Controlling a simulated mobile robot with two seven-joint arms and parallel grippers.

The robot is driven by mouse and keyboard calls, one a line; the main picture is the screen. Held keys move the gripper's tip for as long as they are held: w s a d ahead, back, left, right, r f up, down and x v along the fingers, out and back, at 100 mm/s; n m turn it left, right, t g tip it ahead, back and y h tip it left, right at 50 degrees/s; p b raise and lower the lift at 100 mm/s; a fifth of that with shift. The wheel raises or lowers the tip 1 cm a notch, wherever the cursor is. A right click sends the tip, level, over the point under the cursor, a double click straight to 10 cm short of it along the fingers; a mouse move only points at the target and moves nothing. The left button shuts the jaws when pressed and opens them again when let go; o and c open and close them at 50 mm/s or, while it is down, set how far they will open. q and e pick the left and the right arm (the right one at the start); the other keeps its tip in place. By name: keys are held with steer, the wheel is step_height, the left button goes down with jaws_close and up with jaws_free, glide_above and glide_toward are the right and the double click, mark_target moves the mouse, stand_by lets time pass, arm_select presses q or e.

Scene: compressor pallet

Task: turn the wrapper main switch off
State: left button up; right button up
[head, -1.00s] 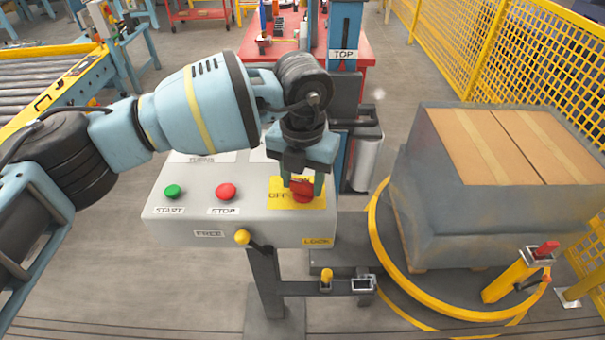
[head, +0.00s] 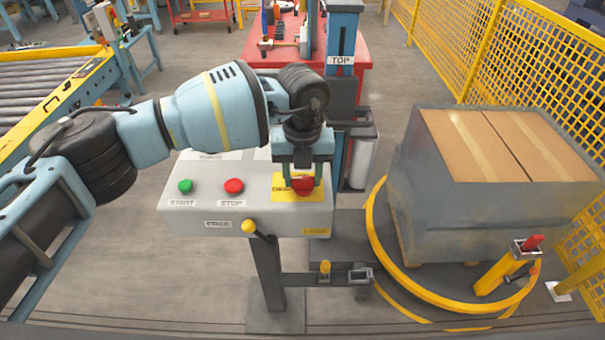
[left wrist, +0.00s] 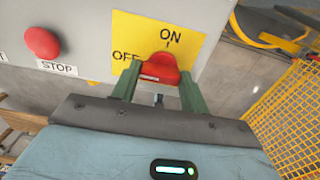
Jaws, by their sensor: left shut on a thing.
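The wrapper main switch is a red knob (head: 303,185) on a yellow plate (head: 284,193) at the right end of the grey control box (head: 250,221). It also shows in the left wrist view (left wrist: 160,68), with "ON" above it and "OFF" to its left, partly covered. My left gripper (head: 302,181) points down at the box, its green fingers on either side of the knob, shut on it. In the left wrist view the fingers (left wrist: 158,90) flank the knob. Which label the knob points to is hard to tell. My right gripper is not in view.
A green start button (head: 185,186) and a red stop button (head: 233,186) sit left of the switch. A yellow-tipped lever (head: 249,226) is on the box front. A wrapped pallet load (head: 440,205) stands on the turntable at right, before a yellow fence (head: 500,80).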

mark_target(303, 178)
arm_select(q)
steer(key=shift+r, duration=0.1)
steer(key=o, duration=1)
step_height(303, 178, up, 8)
steer(key=shift+f, duration=0.15)
